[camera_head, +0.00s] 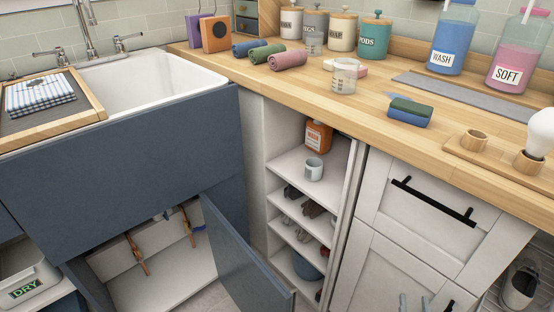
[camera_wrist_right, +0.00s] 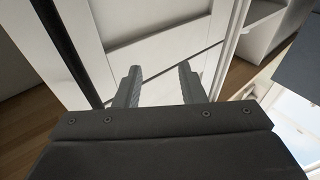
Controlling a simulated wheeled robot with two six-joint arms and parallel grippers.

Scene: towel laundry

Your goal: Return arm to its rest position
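My right gripper (camera_head: 414,303) shows only as two grey fingertips at the bottom edge of the head view, in front of the white lower cabinet door (camera_head: 385,275). In the right wrist view my right gripper (camera_wrist_right: 159,84) has its fingers apart with nothing between them. The white cabinet panel (camera_wrist_right: 150,25) lies beyond the fingers. My left gripper and arm are not in view.
The blue sink cabinet door (camera_head: 240,255) stands open, left of the open shelves (camera_head: 300,165). A black drawer handle (camera_head: 432,202) sticks out above the right gripper. The wooden counter (camera_head: 300,95) holds rolled towels, canisters, a sponge (camera_head: 408,116) and bottles.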

